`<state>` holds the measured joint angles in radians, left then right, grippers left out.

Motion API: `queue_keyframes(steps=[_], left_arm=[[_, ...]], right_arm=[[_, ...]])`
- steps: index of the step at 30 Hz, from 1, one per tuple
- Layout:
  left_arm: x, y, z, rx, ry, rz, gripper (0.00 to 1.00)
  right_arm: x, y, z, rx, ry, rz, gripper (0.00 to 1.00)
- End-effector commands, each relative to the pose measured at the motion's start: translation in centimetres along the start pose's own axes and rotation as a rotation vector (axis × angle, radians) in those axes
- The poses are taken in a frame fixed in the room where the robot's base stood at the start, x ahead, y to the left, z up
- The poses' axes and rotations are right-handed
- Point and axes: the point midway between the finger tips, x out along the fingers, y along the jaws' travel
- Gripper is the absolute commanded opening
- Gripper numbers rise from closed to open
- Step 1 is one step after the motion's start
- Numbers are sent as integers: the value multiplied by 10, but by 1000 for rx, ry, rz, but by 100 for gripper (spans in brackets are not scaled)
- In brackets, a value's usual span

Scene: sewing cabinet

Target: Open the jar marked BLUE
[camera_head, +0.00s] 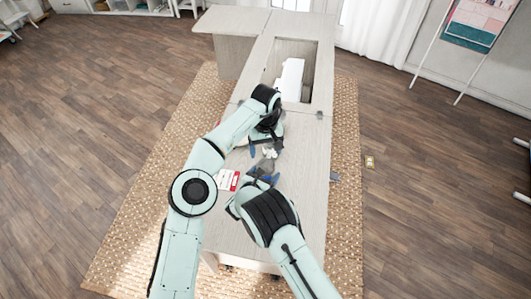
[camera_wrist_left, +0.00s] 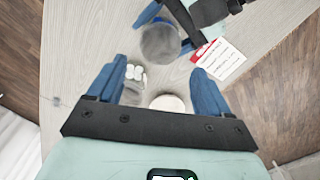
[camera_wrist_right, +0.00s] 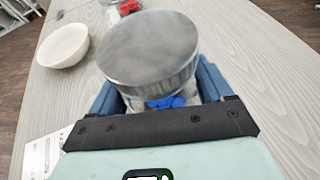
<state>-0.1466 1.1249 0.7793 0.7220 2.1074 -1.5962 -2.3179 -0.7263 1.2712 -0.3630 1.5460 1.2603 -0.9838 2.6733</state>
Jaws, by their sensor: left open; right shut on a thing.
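A jar with a wide grey lid (camera_wrist_right: 150,50) stands between the fingers of my right gripper (camera_head: 262,178). Blue contents (camera_wrist_right: 166,102) show below the lid in the right wrist view. The lid also shows in the left wrist view (camera_wrist_left: 160,43), with the right gripper's blue fingers beside it. No word on this jar can be read. The right gripper is shut on its body, below the lid. My left gripper (camera_head: 266,138) is open and empty, pointing down at the cabinet top a short way beyond that jar. Its blue fingers stand wide apart in the left wrist view (camera_wrist_left: 157,88).
A white bowl (camera_wrist_right: 63,45) and a container with white pieces (camera_wrist_left: 135,73) are close by. Something red (camera_wrist_right: 127,7) shows behind the lid. A red-and-white card (camera_head: 229,180) lies on the cabinet top (camera_head: 308,165). An opening with a white machine (camera_head: 291,80) is farther back.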

Motion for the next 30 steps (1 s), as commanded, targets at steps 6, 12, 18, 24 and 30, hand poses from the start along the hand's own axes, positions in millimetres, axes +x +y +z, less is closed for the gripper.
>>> queue_keyframes(steps=[6,12,18,24,30], left_arm=[[34,-1,0,1,-5,-3,80],[63,-1,0,0,-4,-2,80],[76,-1,0,-1,-2,-1,80],[78,-1,0,-1,-1,-1,80],[78,-1,0,-1,-1,-1,40]], right_arm=[[0,0,0,0,0,0,0],[0,0,0,0,0,1,0],[0,0,0,0,0,1,0],[0,0,0,1,0,1,0],[0,0,0,1,0,1,0]])
